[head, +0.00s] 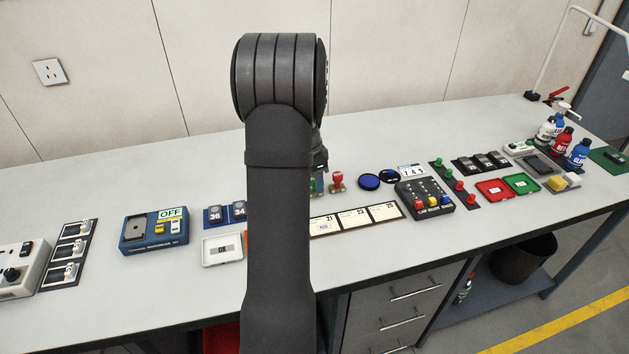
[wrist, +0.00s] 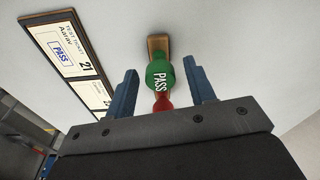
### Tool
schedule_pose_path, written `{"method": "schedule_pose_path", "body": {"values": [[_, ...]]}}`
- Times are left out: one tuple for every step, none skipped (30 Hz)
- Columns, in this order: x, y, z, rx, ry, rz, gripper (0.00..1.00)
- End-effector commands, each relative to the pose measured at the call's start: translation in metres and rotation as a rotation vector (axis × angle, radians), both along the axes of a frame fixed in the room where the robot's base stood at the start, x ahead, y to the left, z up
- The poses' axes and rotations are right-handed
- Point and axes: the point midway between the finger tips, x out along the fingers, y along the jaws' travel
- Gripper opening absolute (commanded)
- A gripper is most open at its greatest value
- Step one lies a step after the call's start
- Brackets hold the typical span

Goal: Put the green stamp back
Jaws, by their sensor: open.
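The green stamp, with a green knob (wrist: 158,72) marked PASS, is in the wrist view between the two blue fingers of my gripper (wrist: 163,86). The fingers are apart, with a visible gap on each side of the knob. A brown wooden piece (wrist: 157,43) shows just beyond the knob; I cannot tell whether it is a holder or the stamp's base. A red knob (wrist: 162,103) shows on the near side, partly hidden by my gripper. In the head view a red stamp (head: 337,180) stands right of my arm, which hides my gripper and most of the green stamp.
A ticket board (head: 356,220) lies near the front; its first ticket (wrist: 65,46) bears a blue PASS mark. A white tray (head: 221,250) lies left of my arm.

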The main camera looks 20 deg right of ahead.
Motion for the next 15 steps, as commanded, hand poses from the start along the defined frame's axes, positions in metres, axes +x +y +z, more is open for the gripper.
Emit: {"method": "schedule_pose_path", "body": {"values": [[0.001, 0.001, 0.010, -0.002, -0.005, 0.001, 0.50], [0.001, 0.002, 0.015, -0.001, -0.004, 0.000, 0.50], [0.000, 0.003, 0.023, -0.002, -0.005, 0.001, 0.50], [0.000, 0.004, 0.030, -0.002, -0.006, 0.001, 0.50], [0.001, 0.004, 0.037, -0.002, -0.006, 0.001, 0.50], [0.000, 0.005, 0.046, -0.002, -0.006, 0.001, 0.50], [0.000, 0.006, 0.053, -0.002, -0.006, 0.001, 0.50], [-0.001, 0.007, 0.059, -0.002, -0.006, 0.001, 0.50], [-0.001, 0.008, 0.067, -0.001, -0.005, 0.001, 0.50], [-0.001, 0.009, 0.074, -0.001, -0.005, 0.001, 0.50], [-0.001, 0.010, 0.080, -0.001, -0.005, 0.001, 0.50], [-0.001, 0.010, 0.086, -0.001, -0.005, 0.001, 0.50], [-0.002, 0.011, 0.090, 0.000, -0.004, 0.000, 0.50], [-0.002, 0.011, 0.095, 0.000, -0.003, 0.000, 0.50], [-0.002, 0.012, 0.100, 0.000, -0.004, 0.000, 0.50]]}}
